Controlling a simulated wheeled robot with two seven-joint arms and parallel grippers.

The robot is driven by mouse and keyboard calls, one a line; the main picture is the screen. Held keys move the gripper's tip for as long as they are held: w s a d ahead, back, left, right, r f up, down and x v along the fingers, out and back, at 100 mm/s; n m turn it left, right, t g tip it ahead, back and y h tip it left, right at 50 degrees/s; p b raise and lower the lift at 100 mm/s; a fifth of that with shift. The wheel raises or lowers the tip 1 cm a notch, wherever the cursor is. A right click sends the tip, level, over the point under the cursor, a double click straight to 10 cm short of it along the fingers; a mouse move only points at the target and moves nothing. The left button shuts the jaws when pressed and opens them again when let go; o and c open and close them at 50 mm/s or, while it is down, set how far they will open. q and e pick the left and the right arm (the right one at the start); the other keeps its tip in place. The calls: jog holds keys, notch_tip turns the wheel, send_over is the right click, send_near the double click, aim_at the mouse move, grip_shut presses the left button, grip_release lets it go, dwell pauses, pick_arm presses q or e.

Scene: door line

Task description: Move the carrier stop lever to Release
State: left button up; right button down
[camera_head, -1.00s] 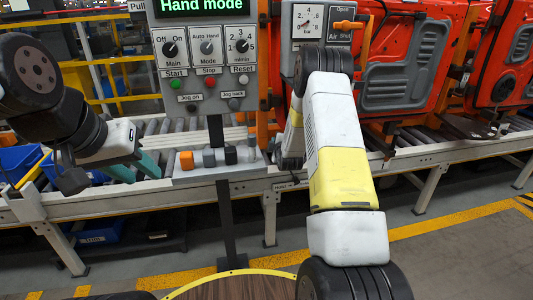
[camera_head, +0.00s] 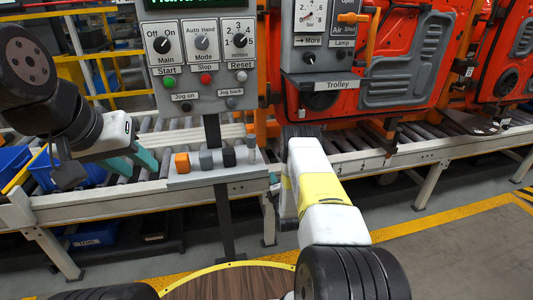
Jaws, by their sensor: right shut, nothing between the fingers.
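I cannot make out the carrier stop lever or a Release mark; my right arm covers part of the conveyor front rail (camera_head: 425,158). That arm reaches forward to the rail below the Trolley panel (camera_head: 333,87), and its gripper is hidden behind its own links. My left gripper (camera_head: 133,162) hangs at the left over the rollers, its teal fingers apart with nothing seen between them. It is apart from the control panel (camera_head: 205,112).
A shelf (camera_head: 215,177) on the rail holds an orange block (camera_head: 182,162) and several grey and dark pieces. Red door carriers (camera_head: 425,60) stand behind. An orange valve handle (camera_head: 353,18) is at the top. Blue bins (camera_head: 92,235) are below left. Floor at right is clear.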

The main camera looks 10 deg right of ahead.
jog(key=shift+w, duration=0.1)
jog(key=w+d+r, duration=0.1)
jog(key=w+d, duration=0.3)
jog(key=w, duration=0.6)
jog(key=shift+w+r, duration=0.2)
jog(key=shift+w, duration=0.2)
